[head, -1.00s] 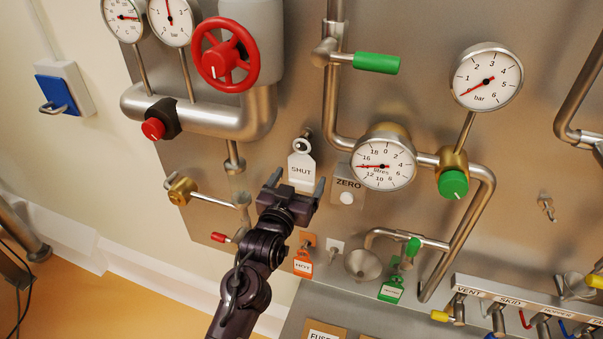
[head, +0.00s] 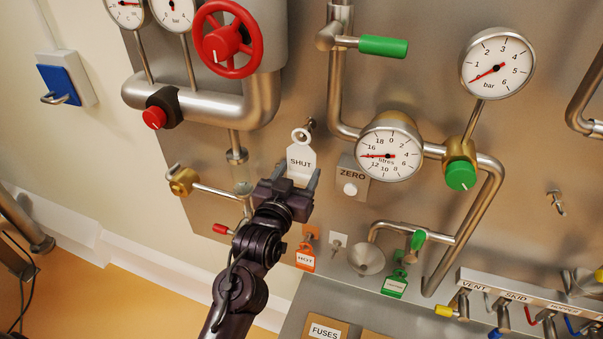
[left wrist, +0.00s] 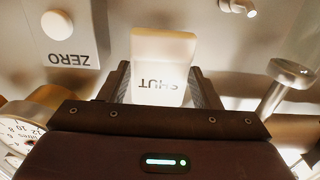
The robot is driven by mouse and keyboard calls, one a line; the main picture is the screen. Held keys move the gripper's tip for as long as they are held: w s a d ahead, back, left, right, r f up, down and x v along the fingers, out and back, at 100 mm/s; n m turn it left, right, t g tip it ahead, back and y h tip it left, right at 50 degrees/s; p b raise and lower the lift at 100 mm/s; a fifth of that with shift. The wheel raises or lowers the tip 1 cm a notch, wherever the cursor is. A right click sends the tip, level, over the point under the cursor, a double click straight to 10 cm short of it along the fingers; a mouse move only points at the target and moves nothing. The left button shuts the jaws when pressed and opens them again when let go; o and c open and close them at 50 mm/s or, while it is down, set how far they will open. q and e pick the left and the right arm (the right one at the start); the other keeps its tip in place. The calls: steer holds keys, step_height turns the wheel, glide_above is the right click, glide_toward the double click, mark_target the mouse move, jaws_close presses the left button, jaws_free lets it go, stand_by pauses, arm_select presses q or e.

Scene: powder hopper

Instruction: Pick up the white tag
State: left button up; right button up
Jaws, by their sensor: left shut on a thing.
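The white tag (head: 301,158) is marked SHUT and has a round eyelet at its top. In the head view it stands upright in front of the steel panel, with its eyelet beside a small metal peg (head: 309,124). I cannot tell whether the eyelet is still around the peg. My left gripper (head: 288,184) is shut on the tag's lower part, one finger on each side. The tag also shows between the fingers in the left wrist view (left wrist: 162,58), its lettering upside down. My right gripper is not in view.
The ZERO plate (head: 351,183) with its white button and the litres dial (head: 389,152) are close on the right. A brass valve (head: 182,181) is at the left. An orange tag (head: 305,257) and a green tag (head: 395,284) hang below.

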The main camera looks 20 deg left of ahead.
arm_select(q)
steer(key=s+r+p, duration=0.1)
steer(key=s+p, duration=0.1)
steer(key=s, duration=1.3)
steer(key=shift+s+a+r, duration=0.25)
steer(key=shift+s+a, duration=0.05)
steer(key=shift+s, duration=0.1)
steer(key=s+p, duration=0.4)
steer(key=s, duration=0.3)
steer(key=shift+s+a, duration=0.15)
stand_by(1.2)
